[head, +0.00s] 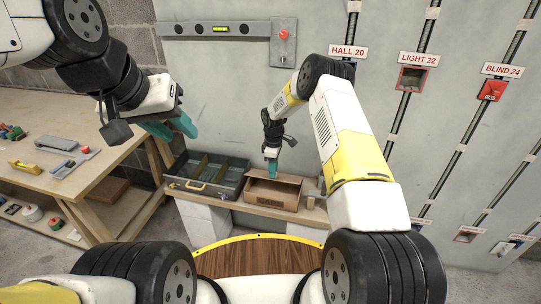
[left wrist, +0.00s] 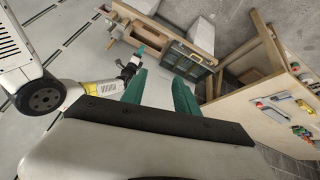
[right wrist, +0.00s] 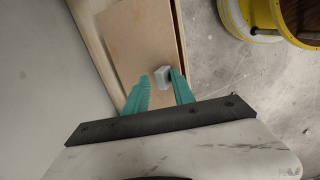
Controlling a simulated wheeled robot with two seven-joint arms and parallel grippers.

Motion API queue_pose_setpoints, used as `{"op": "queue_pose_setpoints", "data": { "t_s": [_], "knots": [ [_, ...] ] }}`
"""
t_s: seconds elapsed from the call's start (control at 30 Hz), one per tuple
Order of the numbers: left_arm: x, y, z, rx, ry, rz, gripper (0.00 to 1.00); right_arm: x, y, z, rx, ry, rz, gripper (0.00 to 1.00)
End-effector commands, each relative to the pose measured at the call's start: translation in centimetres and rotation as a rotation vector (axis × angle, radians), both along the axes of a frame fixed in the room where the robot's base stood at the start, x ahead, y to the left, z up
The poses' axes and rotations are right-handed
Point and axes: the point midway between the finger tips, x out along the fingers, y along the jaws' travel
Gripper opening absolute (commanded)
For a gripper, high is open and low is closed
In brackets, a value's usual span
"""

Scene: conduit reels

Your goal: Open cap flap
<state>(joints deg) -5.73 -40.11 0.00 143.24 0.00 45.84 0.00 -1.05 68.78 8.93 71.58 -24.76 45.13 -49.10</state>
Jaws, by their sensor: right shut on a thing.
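A brown box (head: 285,198) stands on the low wooden bench against the wall in the head view. Its light brown panel (right wrist: 140,45) fills the upper left of the right wrist view, with a small grey block (right wrist: 161,77) near the panel's edge. I take this panel to be the cap flap; how far it is open I cannot tell. My right gripper (head: 271,172) points down at the box and is shut on the grey block, which shows between its teal fingertips. My left gripper (head: 182,134) is raised at the left, open and empty, away from the box.
A dark metal toolbox (head: 205,178) stands left of the box, close beside it. A wooden workbench (head: 110,110) with tools is at the left. Labelled conduits run up the right wall.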

Motion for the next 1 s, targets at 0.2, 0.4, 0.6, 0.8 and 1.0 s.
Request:
{"op": "queue_pose_setpoints", "data": {
  "t_s": [0.2,0.4,0.6,0.8,1.0],
  "knots": [
    [0.9,0.1,-0.3,-0.003,0.004,0.022,0.01,1.5,-1.1,0.2,-0.007,-0.041,-0.008,0.00],
    [5.5,0.4,-1.9,-0.029,0.015,0.140,0.00,1.5,-1.1,0.2,-0.007,-0.041,-0.008,0.00],
    [11.9,0.5,-5.3,-0.094,0.017,0.293,0.00,1.5,-1.1,0.2,-0.007,-0.041,-0.008,0.00],
    [17.5,0.1,-9.9,-0.197,0.021,0.429,0.00,1.5,-1.1,0.2,-0.007,-0.042,-0.008,0.00],
    [21.9,-0.9,-15.4,-0.336,0.039,0.553,0.00,1.5,-1.1,0.2,-0.007,-0.042,-0.008,0.00]
  ]
}}
